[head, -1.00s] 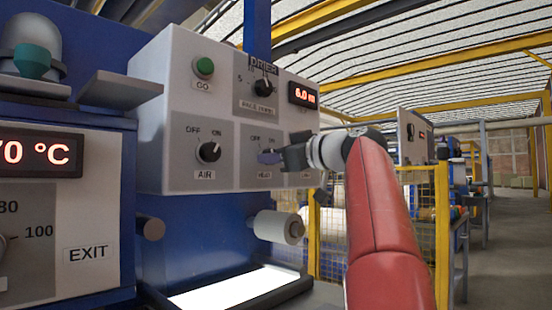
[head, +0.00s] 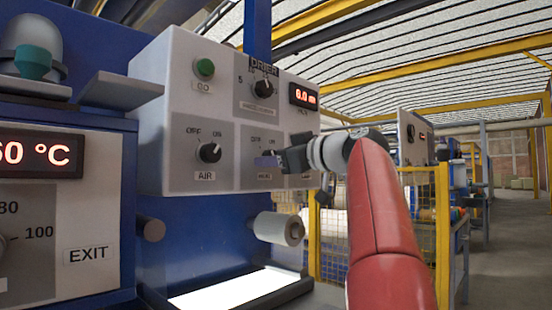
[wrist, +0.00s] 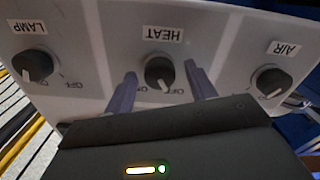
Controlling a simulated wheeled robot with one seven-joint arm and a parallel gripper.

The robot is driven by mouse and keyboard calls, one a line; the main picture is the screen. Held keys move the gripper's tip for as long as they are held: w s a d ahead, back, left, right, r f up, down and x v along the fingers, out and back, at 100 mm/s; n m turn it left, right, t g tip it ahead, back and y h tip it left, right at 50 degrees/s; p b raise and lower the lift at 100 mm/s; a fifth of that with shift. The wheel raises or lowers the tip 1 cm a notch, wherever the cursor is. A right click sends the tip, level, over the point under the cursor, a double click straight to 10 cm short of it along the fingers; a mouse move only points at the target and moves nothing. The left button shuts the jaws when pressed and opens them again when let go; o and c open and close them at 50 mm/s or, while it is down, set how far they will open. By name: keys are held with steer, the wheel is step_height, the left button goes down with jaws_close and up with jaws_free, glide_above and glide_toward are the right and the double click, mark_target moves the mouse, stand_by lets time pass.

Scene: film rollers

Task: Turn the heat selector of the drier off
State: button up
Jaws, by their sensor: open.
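The drier's control panel (head: 165,75) fills the upper middle of the head view. Its heat selector, a dark round knob (wrist: 160,72) with a white pointer mark, shows in the wrist view, where the panel is upside down. My gripper (wrist: 160,70) is open, with one bluish finger on each side of the knob. Whether the fingers touch it I cannot tell. The pointer is on the knob's lower side in that view; which printed word it marks is unclear. In the head view my gripper hides the heat knob.
The air knob (wrist: 271,80) is to the right of the heat knob and the lamp knob (wrist: 33,66) to the left in the wrist view. A green go button (head: 204,68) and a speed knob (head: 262,87) are above. A roller (head: 280,228) sticks out below.

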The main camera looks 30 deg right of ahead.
steer(key=b+v, duration=0.1)
steer(key=v, duration=0.6)
steer(key=shift+s, duration=0.3)
steer(key=shift+d, duration=0.1)
